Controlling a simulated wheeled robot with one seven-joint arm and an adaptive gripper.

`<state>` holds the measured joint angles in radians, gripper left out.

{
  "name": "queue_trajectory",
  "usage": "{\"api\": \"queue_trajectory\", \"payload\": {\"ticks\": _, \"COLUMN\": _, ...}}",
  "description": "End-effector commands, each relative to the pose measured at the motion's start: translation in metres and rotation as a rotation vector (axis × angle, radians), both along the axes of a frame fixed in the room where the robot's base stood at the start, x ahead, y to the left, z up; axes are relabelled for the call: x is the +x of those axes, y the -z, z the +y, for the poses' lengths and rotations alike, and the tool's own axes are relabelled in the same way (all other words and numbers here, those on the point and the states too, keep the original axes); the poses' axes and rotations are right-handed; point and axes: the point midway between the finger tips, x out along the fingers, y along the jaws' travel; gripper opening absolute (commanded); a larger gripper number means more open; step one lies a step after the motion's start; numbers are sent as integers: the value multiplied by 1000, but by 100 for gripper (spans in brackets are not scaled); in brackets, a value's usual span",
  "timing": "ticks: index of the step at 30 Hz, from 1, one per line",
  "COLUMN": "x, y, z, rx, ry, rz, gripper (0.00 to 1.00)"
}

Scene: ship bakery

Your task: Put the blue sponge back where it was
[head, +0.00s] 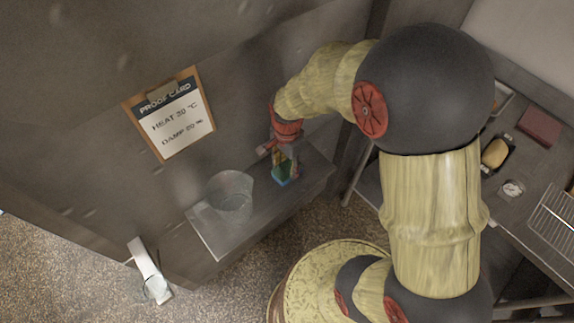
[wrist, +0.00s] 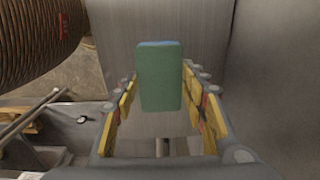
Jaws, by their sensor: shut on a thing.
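The blue sponge (head: 282,180) shows in the head view just below my gripper (head: 284,163), over the right part of a narrow grey ledge. In the wrist view the sponge (wrist: 160,78) shows a green face with a thin blue top edge. It stands upright between the yellow-padded fingers of my gripper (wrist: 160,90), which is shut on it. I cannot tell whether the sponge's lower end touches the ledge. My fingers hide part of the sponge in the head view.
A clear bucket (head: 231,192) stands on the ledge, left of my gripper. A proof card (head: 171,115) hangs on the wall behind. A bench at right holds a loaf-like item (head: 496,153), a dark red block (head: 540,126), a dial (head: 511,189) and a wire rack (head: 556,219).

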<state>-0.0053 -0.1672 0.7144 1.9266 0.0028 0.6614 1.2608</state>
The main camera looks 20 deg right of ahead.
Motion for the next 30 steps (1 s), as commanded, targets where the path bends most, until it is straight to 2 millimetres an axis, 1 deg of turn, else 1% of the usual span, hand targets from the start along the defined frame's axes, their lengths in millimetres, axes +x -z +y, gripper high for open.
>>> {"api": "queue_trajectory", "payload": {"ticks": 2, "x": 0, "y": 2, "z": 0, "rx": 0, "ry": 0, "rz": 1, "gripper": 45}}
{"api": "queue_trajectory", "payload": {"ticks": 10, "x": 0, "y": 1, "z": 0, "rx": 0, "ry": 0, "rz": 1, "gripper": 60}}
{"api": "queue_trajectory", "payload": {"ticks": 20, "x": 0, "y": -1, "z": 0, "rx": 0, "ry": 0, "rz": 0, "gripper": 61}}
{"api": "queue_trajectory", "payload": {"ticks": 23, "x": 0, "y": -8, "z": 0, "rx": 0, "ry": 0, "rz": -1, "gripper": 61}}
{"api": "queue_trajectory", "payload": {"ticks": 26, "x": 1, "y": -23, "z": 0, "rx": 0, "ry": 0, "rz": -3, "gripper": 61}}
{"api": "queue_trajectory", "payload": {"ticks": 30, "x": 1, "y": -52, "z": 0, "rx": 0, "ry": 0, "rz": -4, "gripper": 61}}
